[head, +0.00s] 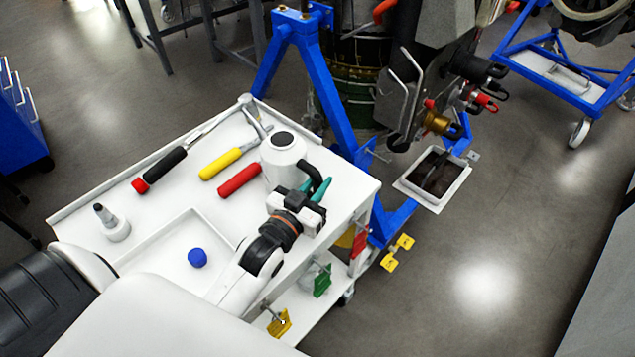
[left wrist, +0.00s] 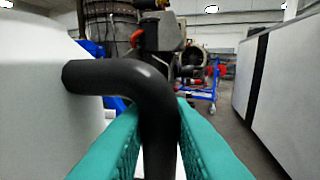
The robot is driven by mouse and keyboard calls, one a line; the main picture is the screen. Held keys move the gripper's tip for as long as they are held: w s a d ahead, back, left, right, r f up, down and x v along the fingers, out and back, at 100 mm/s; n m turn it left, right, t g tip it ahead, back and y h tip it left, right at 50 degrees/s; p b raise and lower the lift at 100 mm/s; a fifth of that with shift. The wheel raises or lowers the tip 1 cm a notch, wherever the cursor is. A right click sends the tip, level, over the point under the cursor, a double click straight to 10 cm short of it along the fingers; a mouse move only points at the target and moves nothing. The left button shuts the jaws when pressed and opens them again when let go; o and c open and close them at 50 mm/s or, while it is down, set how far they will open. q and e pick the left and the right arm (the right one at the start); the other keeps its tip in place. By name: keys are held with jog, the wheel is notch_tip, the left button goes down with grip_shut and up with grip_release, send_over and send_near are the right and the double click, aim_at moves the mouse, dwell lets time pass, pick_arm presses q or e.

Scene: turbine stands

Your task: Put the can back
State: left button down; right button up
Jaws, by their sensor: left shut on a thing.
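The white can (head: 281,160) with a dark round top stands upright on the white cart (head: 345,187), near its right side. Its black handle (head: 314,173) curves out to the right. My left gripper (head: 312,190), with teal fingers, is at the handle and shut on it. In the left wrist view the black handle (left wrist: 120,78) passes between the two teal fingers (left wrist: 158,140), and the can's white body (left wrist: 40,90) fills the left side. My right gripper does not show in either view.
A white nozzle piece (head: 112,224) and blue cap (head: 197,258) are nearer me. A blue turbine stand (head: 327,95) with a tray (head: 437,178) stands behind and right.

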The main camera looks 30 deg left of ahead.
pick_arm(q)
jog(key=shift+f, duration=0.2)
jog(key=c, duration=1.3)
grip_release()
jog(key=shift+o, duration=1.2)
jog(key=shift+s+a+p, duration=0.1)
jog(key=shift+s+p, duration=0.65)
jog(key=shift+s, duration=2.75)
jog(key=shift+a, duration=0.1)
